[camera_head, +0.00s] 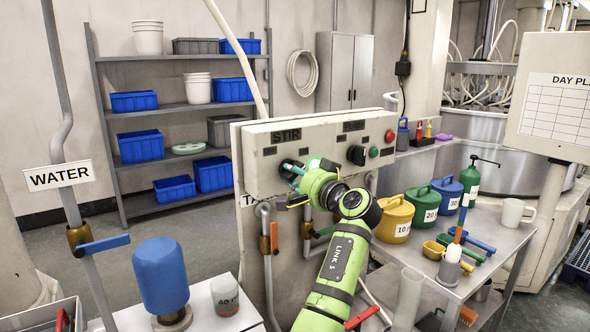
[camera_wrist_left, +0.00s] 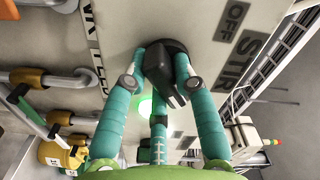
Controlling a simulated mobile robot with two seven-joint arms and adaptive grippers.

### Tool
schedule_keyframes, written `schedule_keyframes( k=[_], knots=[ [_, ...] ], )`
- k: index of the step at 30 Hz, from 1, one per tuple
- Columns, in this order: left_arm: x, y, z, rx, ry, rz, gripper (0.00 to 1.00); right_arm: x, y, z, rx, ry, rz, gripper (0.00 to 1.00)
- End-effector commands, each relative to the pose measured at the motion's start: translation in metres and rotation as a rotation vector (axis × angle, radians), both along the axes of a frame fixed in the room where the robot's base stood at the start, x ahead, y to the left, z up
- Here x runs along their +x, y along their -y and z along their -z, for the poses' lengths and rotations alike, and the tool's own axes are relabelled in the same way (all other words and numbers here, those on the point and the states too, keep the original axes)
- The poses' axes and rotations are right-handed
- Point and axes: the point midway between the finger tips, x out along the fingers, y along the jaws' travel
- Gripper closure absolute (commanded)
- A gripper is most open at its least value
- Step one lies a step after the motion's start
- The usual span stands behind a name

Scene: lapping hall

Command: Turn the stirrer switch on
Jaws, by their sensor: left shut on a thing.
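The stirrer switch is a black rotary knob (camera_head: 287,166) on the cream control panel (camera_head: 330,135), below the STIR label (camera_head: 286,136). In the left wrist view the knob (camera_wrist_left: 168,72) shows large, its raised grip towards the lower right, away from the OFF label (camera_wrist_left: 234,17). My left gripper (camera_head: 292,172) is at the panel, its teal fingers shut around the knob. Its fingers (camera_wrist_left: 160,62) flank the knob in the wrist view. The gripper partly hides the switch in the head view. My right gripper is not in view.
A second black knob (camera_head: 356,155), a green button (camera_head: 374,152) and a red button (camera_head: 390,136) sit further right on the panel. Pipes with orange valves (camera_head: 268,243) run below. A bench with canisters (camera_head: 394,218) stands right. A blue cylinder (camera_head: 161,277) stands front left.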

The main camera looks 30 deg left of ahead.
Motion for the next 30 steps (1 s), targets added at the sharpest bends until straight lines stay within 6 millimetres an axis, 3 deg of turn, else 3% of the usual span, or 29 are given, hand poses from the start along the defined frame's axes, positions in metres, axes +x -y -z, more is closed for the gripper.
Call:
schedule_keyframes(
  k=[23, 24, 25, 30],
  knots=[
    [-0.0006, -0.0004, -0.0003, 0.04, -0.093, -0.001, 1.0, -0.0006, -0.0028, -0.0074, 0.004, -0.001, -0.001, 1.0],
    [-0.0007, -0.0003, -0.0003, 0.041, -0.094, -0.001, 0.57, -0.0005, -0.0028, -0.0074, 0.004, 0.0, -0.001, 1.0],
    [-0.0006, -0.0004, -0.0003, 0.04, -0.093, -0.001, 0.48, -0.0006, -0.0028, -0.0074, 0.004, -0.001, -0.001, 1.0],
    [-0.0006, -0.0003, -0.0003, 0.039, -0.092, -0.001, 0.48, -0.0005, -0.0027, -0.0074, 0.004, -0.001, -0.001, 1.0]
  ],
)
